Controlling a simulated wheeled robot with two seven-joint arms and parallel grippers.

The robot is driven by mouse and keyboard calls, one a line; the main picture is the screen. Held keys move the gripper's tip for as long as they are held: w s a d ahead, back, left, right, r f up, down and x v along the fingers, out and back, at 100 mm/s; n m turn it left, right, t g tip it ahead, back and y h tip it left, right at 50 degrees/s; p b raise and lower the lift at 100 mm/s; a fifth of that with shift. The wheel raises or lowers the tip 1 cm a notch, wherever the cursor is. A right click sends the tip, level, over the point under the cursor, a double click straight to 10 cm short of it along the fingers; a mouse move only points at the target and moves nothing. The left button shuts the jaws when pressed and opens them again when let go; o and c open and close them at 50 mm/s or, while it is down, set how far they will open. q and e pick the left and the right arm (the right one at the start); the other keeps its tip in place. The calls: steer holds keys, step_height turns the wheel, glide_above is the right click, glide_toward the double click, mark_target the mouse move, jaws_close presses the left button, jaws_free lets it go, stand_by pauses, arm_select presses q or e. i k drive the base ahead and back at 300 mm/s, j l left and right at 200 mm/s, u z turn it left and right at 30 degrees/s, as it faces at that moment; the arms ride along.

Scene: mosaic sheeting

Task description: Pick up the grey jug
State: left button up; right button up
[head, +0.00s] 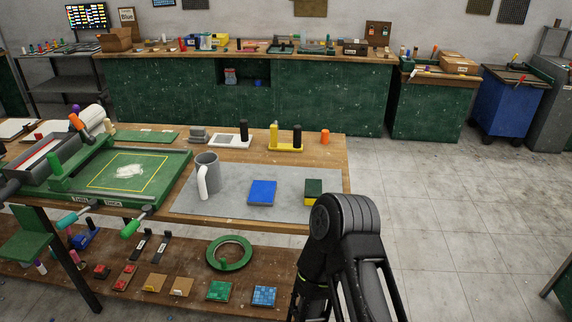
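The grey jug (207,165) stands upright on a light grey mat (228,205) on the wooden workbench, left of the picture's middle. Its open mouth faces up, and a pale, almost white handle (202,182) is on its near side. Nothing touches the jug. A black jointed part of one of my arms rises from the bottom edge, right of the middle, well to the right of the jug. No fingertips of either gripper show in the head view.
A blue block (262,192) and a green-and-yellow sponge (313,191) lie right of the jug on the mat. A green framed screen (170,166) is close on its left. A white tray and yellow holder (285,146) stand behind. A lower shelf (150,265) holds small items.

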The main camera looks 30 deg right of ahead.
mark_target(209, 177)
steer(key=i+j+z, duration=0.2)
steer(key=z, duration=0.25)
steer(key=i+j+z, duration=0.5)
steer(key=j+z, duration=0.2)
steer(key=z, duration=0.15)
steer(key=i+j+z, duration=0.1)
steer(key=j+z, duration=0.8)
